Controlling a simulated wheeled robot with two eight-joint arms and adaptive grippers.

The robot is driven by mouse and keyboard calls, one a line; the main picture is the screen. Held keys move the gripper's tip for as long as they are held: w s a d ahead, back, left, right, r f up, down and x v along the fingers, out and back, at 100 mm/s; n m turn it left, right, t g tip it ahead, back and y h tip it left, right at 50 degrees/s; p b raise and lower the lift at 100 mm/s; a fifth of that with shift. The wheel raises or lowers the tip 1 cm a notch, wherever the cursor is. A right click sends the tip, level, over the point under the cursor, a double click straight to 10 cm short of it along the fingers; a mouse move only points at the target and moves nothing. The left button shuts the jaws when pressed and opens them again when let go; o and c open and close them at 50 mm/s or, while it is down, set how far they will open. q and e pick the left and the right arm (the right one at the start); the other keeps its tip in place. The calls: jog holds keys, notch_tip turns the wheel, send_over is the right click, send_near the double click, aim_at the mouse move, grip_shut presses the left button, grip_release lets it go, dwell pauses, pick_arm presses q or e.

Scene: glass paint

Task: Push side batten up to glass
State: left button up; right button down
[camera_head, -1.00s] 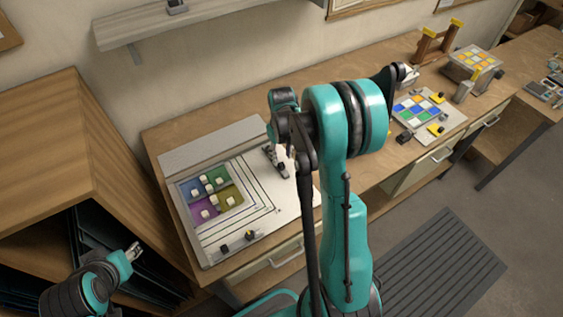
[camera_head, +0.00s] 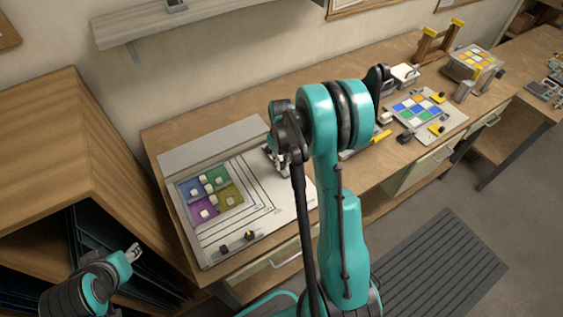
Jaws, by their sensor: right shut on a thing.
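The glass (camera_head: 212,194) is a square panel in blue, green, purple and olive with several small white blocks on it. It lies on the white board (camera_head: 255,224) marked with nested dark lines. A strip with two dark knobs (camera_head: 238,243) lies along the board's front. My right gripper (camera_head: 272,160) is low at the board's upper right, a short way right of the glass. It is shut on what seems to be the side batten, largely hidden behind my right arm. Any gap from batten to glass is unclear. My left gripper (camera_head: 133,252) hangs off the bench at lower left, its opening too small to judge.
A grey ledge (camera_head: 212,143) runs along the board's back. To the right are a palette of coloured tiles (camera_head: 418,107), yellow-handled tools and a tile-topped box (camera_head: 474,62). A wooden cabinet (camera_head: 60,150) stands at left. Bare bench lies behind the board.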

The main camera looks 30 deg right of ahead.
jog(key=a+b, duration=0.3)
jog(key=a, duration=1.3)
jog(key=shift+a, duration=0.2)
jog(key=c, duration=1.4)
grip_release()
notch_tip(320, 180, up, 12)
